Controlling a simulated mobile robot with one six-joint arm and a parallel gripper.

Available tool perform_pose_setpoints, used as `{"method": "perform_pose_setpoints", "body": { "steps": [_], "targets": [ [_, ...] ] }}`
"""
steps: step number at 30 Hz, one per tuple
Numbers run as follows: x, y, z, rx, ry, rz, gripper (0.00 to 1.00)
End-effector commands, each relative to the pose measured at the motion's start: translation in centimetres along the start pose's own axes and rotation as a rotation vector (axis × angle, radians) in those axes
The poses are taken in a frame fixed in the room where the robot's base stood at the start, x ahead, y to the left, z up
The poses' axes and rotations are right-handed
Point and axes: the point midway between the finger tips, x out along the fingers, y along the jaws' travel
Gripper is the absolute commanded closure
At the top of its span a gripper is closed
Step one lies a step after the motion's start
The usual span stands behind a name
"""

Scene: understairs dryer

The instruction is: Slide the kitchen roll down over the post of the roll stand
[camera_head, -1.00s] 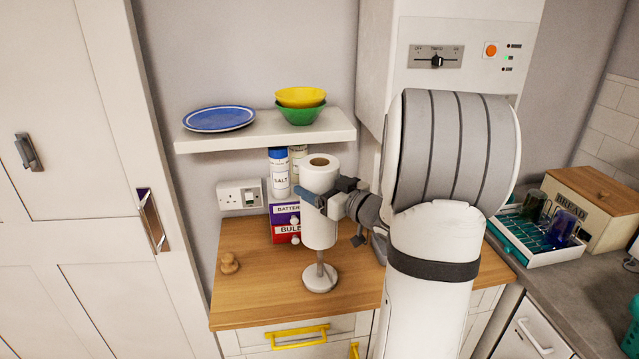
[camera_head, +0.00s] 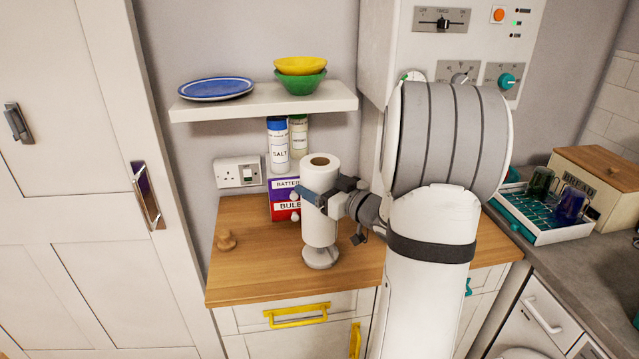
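The white kitchen roll (camera_head: 320,222) is upright over the roll stand on the wooden worktop. Its lower end is close above the stand's round grey base (camera_head: 320,257); only a very short piece of the stand shows between them. The post is otherwise hidden inside the roll. My gripper (camera_head: 314,197) reaches in from the right and is shut around the upper part of the roll. The far finger is hidden behind the roll.
Battery and bulb boxes (camera_head: 284,208) stand behind the roll, with a salt container (camera_head: 278,147) on top. A shelf (camera_head: 262,102) with a blue plate (camera_head: 216,89) and bowls (camera_head: 300,76) hangs above.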

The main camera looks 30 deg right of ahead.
Motion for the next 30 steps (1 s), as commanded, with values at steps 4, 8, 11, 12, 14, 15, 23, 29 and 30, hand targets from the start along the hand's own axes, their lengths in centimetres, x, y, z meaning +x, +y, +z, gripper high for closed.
{"method": "perform_pose_setpoints", "body": {
  "steps": [4, 8, 11, 12, 14, 15, 23, 29, 30],
  "targets": [
    [0.0, 0.0, 1.6, 0.001, 0.0, 0.0, 0.57],
    [0.0, 0.0, 2.6, 0.001, 0.0, 0.001, 0.57],
    [0.0, 0.0, 3.2, 0.001, 0.0, 0.001, 0.57],
    [0.0, 0.0, 3.4, 0.001, 0.0, 0.001, 0.57],
    [0.0, 0.1, 3.7, 0.001, 0.0, 0.001, 0.57],
    [0.0, 0.1, 3.8, 0.001, 0.0, 0.001, 0.57],
    [0.0, 0.1, 4.1, 0.001, 0.001, 0.001, 0.57],
    [-0.1, 0.1, 4.0, 0.0, 0.001, 0.001, 0.57],
    [-0.1, 0.1, 4.0, 0.0, 0.001, 0.001, 0.16]
  ]
}}
